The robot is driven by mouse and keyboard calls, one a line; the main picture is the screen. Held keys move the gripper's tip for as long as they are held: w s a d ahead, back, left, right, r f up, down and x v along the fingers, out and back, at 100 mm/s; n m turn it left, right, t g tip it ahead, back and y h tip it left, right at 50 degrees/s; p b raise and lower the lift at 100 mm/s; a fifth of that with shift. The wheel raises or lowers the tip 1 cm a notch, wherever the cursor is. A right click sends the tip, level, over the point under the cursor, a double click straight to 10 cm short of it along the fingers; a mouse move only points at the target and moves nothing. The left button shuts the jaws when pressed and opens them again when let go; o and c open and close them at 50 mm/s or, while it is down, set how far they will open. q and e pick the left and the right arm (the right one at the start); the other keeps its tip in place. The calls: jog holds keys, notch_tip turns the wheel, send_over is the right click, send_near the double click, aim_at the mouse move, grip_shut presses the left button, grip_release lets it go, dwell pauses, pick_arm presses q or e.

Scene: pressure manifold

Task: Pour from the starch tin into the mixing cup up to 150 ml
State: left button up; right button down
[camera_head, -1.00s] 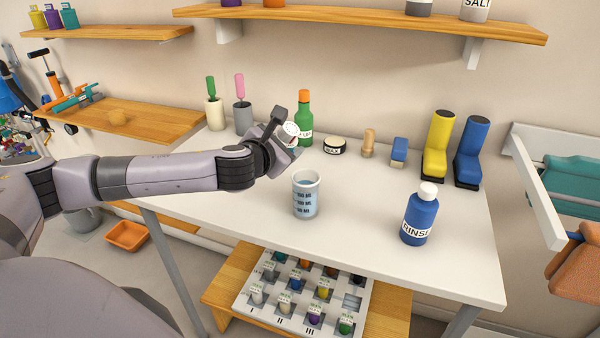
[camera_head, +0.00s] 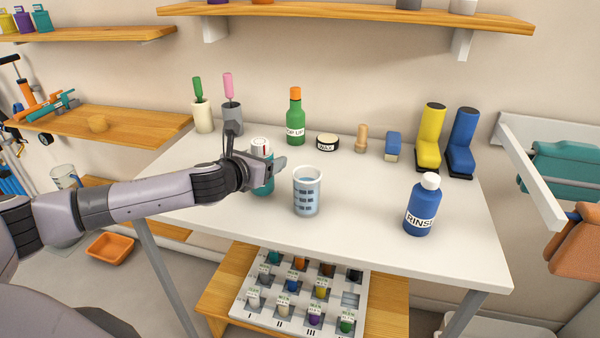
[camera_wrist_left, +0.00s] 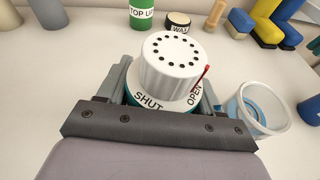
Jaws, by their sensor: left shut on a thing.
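The starch tin (camera_head: 262,186) is teal with a white perforated top and stands upright in my left gripper (camera_head: 266,170). I cannot tell whether its base touches the table. In the left wrist view, the tin's white cap (camera_wrist_left: 172,68) has several holes and a collar marked SHUT and OPEN; a red pointer sits by OPEN. The gripper's fingers are on both sides of the tin. The clear mixing cup (camera_head: 307,192) stands just right of the tin, apart from it, with dark graduation marks and a bluish look inside; its exact level is unreadable. My right gripper is out of view.
On the white table (camera_head: 370,225) are a blue RINSE bottle (camera_head: 422,206), a green bottle (camera_head: 295,120), a WAX tin (camera_head: 327,140) and yellow and blue boot-shaped things (camera_head: 431,138) behind. A tray of small bottles (camera_head: 300,300) sits below. The front middle is clear.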

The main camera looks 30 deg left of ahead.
aim_at(260, 139)
pick_arm(q)
jog(key=shift+a, duration=0.1)
jog(key=shift+r+p, duration=0.4)
jog(key=shift+p, duration=0.1)
notch_tip(260, 139, up, 4)
jog(key=p, duration=0.4)
jog(key=shift+r+b, duration=0.3)
jog(key=shift+b, duration=0.15)
jog(key=shift+r, duration=0.3)
